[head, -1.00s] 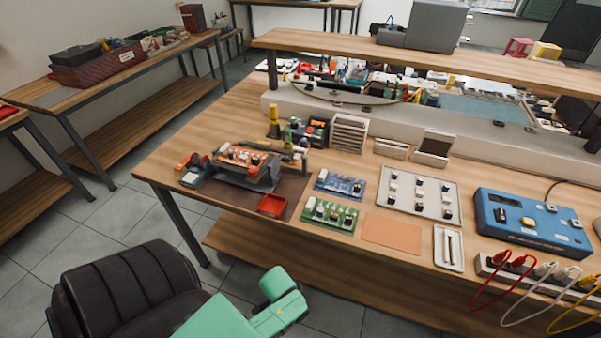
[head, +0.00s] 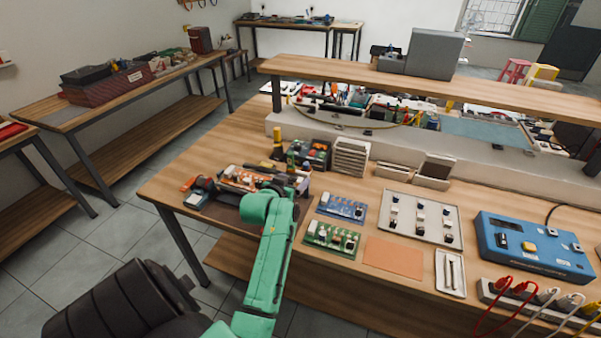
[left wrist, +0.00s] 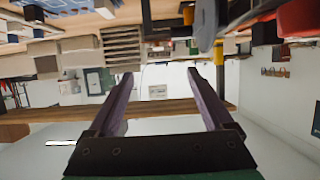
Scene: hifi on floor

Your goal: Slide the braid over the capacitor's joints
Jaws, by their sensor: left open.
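A circuit board (head: 238,179) with orange and white parts sits in a holder at the left of the workbench. My left arm reaches up from the bottom of the head view and covers much of the holder. My left gripper is open and empty in the left wrist view (left wrist: 160,76), its two dark fingers spread, with nothing between them. In the head view its fingers are mostly hidden behind the arm and hard to make out. I cannot pick out the braid or the capacitor with certainty. My right gripper is in neither current view.
A blue board (head: 341,207) and a green board (head: 331,238) lie right of the arm, beside a bare orange mat (head: 393,257). A parts tray (head: 385,230), a small tray (head: 439,283) and a blue instrument (head: 530,247) are further right. A raised shelf (head: 330,72) spans the back.

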